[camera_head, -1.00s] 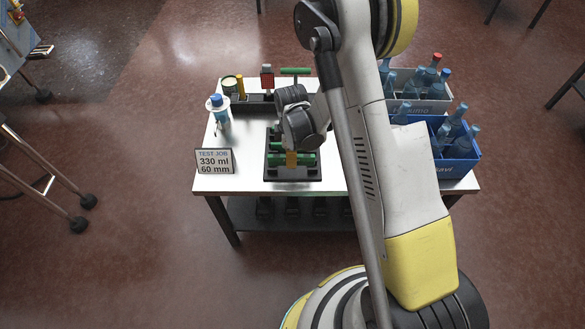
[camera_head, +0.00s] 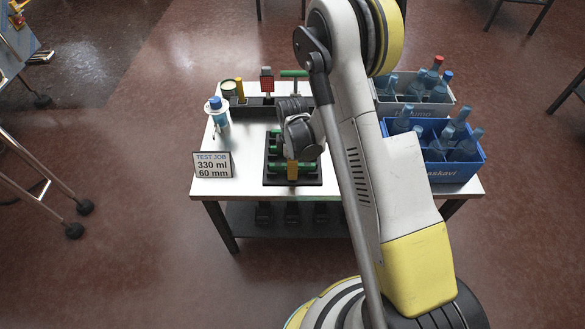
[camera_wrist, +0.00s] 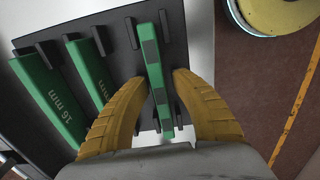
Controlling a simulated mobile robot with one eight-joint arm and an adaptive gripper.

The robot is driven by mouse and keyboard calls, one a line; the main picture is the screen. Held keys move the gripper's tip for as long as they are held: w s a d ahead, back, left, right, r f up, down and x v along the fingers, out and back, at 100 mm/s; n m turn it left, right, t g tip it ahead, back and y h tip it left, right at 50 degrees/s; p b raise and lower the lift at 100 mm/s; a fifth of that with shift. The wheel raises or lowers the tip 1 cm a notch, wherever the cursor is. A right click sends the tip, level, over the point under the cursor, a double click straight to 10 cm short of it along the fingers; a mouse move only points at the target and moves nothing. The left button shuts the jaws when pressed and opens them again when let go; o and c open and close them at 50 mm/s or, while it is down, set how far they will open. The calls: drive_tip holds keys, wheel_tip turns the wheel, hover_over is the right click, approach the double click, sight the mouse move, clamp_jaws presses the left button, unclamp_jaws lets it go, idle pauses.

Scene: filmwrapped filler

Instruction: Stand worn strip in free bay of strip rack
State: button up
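A green strip with dark worn patches (camera_wrist: 152,62) lies between my gripper's two yellow fingers in the wrist view. My gripper (camera_wrist: 161,76) is open around it; the left fingertip is very close to the strip and a narrow gap shows at the right one. In the head view my gripper (camera_head: 292,168) is low over a black rack (camera_head: 272,181). This rack, with short upright posts, also shows in the wrist view (camera_wrist: 118,62). Other green strips, one marked 16 mm (camera_wrist: 45,93), lie on it to the left. My arm hides part of the rack in the head view.
A long black holder (camera_head: 256,112) with a can, a red-headed tool and a green-handled item stands behind. A blue-capped bottle (camera_head: 217,117) and job sign (camera_head: 212,165) are at left. Grey (camera_head: 440,106) and blue (camera_head: 457,173) bottle crates stand at right.

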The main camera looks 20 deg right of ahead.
drive_tip(key=shift+r, duration=0.1)
drive_tip(key=s+r+m+t+p, duration=0.2)
drive_tip(key=s+r+m, duration=0.1)
drive_tip(key=r, duration=1.2)
drive_tip(key=s+r+m+t+p, duration=0.1)
drive_tip(key=s+r+m+p, duration=0.25)
drive_tip(key=r, duration=1.25)
drive_tip(key=s+r+m+t, duration=0.2)
drive_tip(key=s+r+m, duration=0.1)
drive_tip(key=s, duration=0.3)
drive_tip(key=s+r+m+t, duration=0.2)
drive_tip(key=s+r+m, duration=0.2)
drive_tip(key=s, duration=0.3)
drive_tip(key=shift+s+m+b, duration=0.25)
drive_tip(key=shift+m+b, duration=0.05)
drive_tip(key=shift+m, duration=0.15)
